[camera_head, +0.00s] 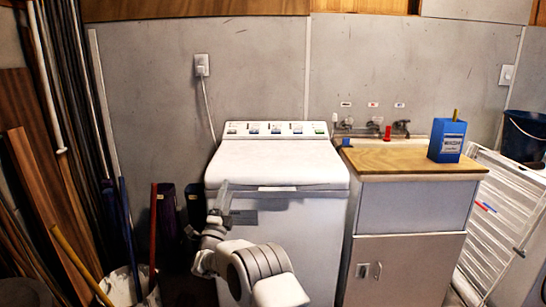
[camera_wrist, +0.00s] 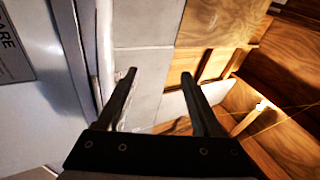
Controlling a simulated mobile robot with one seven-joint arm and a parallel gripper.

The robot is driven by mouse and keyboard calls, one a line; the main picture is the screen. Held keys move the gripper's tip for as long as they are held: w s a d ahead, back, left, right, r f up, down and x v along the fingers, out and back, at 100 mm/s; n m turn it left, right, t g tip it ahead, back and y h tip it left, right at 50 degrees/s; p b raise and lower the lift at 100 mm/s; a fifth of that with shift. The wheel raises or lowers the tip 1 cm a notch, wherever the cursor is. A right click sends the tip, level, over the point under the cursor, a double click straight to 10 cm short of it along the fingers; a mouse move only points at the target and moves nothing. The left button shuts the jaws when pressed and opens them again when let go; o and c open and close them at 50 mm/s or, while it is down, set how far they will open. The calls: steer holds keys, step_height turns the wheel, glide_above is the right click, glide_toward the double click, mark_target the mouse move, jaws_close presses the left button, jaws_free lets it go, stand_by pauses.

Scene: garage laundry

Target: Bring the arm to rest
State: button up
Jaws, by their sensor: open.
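My arm reaches up from the bottom of the head view, in front of the white washing machine (camera_head: 275,165). My gripper (camera_head: 222,195) points upward near the machine's front left edge; I cannot tell from this view whether it touches the machine. In the wrist view my gripper (camera_wrist: 158,80) has its two dark fingers spread apart, with nothing between them. Behind the fingers, the wrist view shows grey wall panels (camera_wrist: 145,40) and wooden boards (camera_wrist: 225,25).
A cabinet with a wooden top (camera_head: 410,160) stands right of the washer, bearing a blue box (camera_head: 447,141). A white slatted panel (camera_head: 497,230) leans at the right. Planks (camera_head: 40,190) and a bucket with poles (camera_head: 128,285) crowd the left side.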

step_height(320, 180, up, 13)
steer(key=d+n+g+y, duration=0.3)
steer(key=n+y, duration=0.3)
steer(key=n, duration=0.2)
steer(key=s+d+r+n+g+y, duration=0.2)
steer(key=s+d+r+n+g, duration=0.35)
steer(key=s+d, duration=0.35)
steer(key=s+d+f+n+g+h, duration=0.15)
steer(key=s+d+f+g, duration=0.35)
steer(key=s, duration=0.9)
steer(key=s+d+f+n+g+h, duration=0.1)
steer(key=s+d+f+n, duration=0.35)
steer(key=s, duration=0.95)
steer(key=s+d+f+g+h, duration=0.1)
steer(key=s+d+f+g, duration=0.2)
steer(key=s+d, duration=0.8)
steer(key=s+a+r+p, duration=0.1)
steer(key=a+r+p, duration=0.1)
steer(key=r+p, duration=0.6)
steer(key=s+a+r+p, duration=0.2)
steer(key=r+p, duration=0.6)
steer(key=shift+r, duration=0.35)
